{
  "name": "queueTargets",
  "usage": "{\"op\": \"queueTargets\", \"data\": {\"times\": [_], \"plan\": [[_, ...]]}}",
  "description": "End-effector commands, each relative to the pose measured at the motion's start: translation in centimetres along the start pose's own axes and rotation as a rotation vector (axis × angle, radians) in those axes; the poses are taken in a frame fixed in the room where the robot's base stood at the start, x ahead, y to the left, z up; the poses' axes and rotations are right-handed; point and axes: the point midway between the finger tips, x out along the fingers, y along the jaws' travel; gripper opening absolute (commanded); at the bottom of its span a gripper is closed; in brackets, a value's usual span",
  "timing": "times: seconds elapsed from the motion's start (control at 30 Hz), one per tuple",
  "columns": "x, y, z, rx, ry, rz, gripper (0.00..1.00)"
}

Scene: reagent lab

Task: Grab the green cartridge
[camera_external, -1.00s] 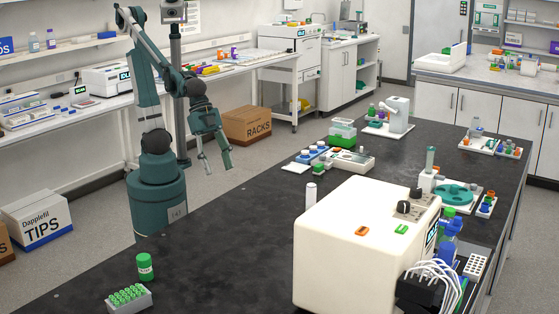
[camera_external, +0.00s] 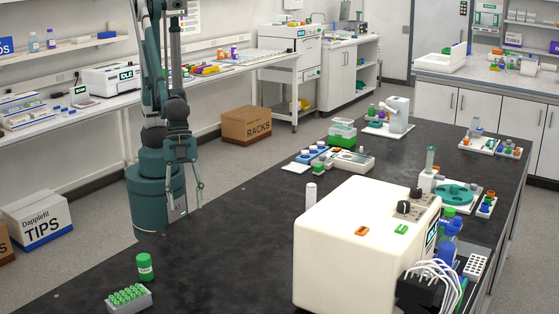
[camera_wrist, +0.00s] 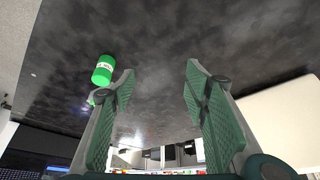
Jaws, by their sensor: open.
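A green cylinder (camera_external: 145,267) with a pale label, which looks like the green cartridge, stands upright on the black bench at the lower left. In the wrist view the green cylinder (camera_wrist: 103,69) appears left of my left finger, apart from it. My gripper (camera_external: 186,207) hangs beside my arm's base, above and to the right of the cylinder in the external view. In the wrist view my gripper (camera_wrist: 161,73) is open, with only dark bench between the fingers.
A grey rack (camera_external: 140,301) of green-capped tubes sits just in front of the cylinder. A large cream machine (camera_external: 345,255) stands to the right, with a small white cylinder (camera_external: 311,193) beside it. The bench (camera_external: 225,262) between cylinder and machine is clear.

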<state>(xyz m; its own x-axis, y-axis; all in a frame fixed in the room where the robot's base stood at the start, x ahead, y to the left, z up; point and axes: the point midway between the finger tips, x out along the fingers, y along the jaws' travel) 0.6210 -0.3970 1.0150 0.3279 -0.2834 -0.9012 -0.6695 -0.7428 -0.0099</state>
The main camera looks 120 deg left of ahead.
Motion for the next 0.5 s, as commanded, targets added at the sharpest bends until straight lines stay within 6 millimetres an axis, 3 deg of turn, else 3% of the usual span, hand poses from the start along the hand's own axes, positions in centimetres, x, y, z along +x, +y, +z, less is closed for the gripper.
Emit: {"op": "queueTargets", "data": {"times": [0.2,0.5], "plan": [[3.2,4.5,-2.9,0.076,-0.018,0.038,0.46],[7.8,11.0,-5.6,0.175,-0.041,0.088,0.46]]}}
